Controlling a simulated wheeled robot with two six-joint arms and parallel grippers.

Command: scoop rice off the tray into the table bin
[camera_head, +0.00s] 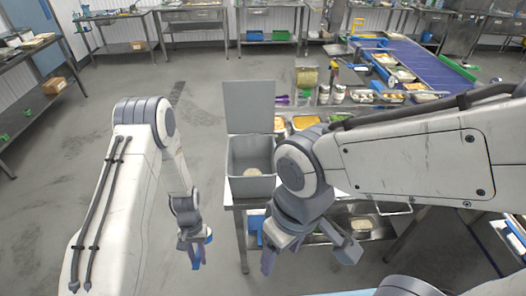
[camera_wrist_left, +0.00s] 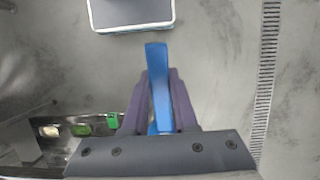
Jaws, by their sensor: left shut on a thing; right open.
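A grey bin (camera_head: 240,162) stands on the steel table with its lid (camera_head: 249,107) upright behind it. A small pale patch, perhaps rice, lies at its bottom. My left gripper (camera_head: 196,255) hangs over open floor, left of the table and lower than the bin. It is shut on a blue tool (camera_wrist_left: 158,90), which stands between its purple fingers in the left wrist view. I cannot tell the tool's full shape. My right gripper (camera_head: 308,252) is open and empty over the table's front. My right arm hides much of the table, and I cannot make out the rice tray.
Food pans (camera_head: 305,122), jars (camera_head: 338,94) and a blue conveyor (camera_head: 425,62) stand behind and right of the bin. A lower shelf under the table holds a pale container (camera_head: 361,226). The floor (camera_head: 205,90) left of the table is clear.

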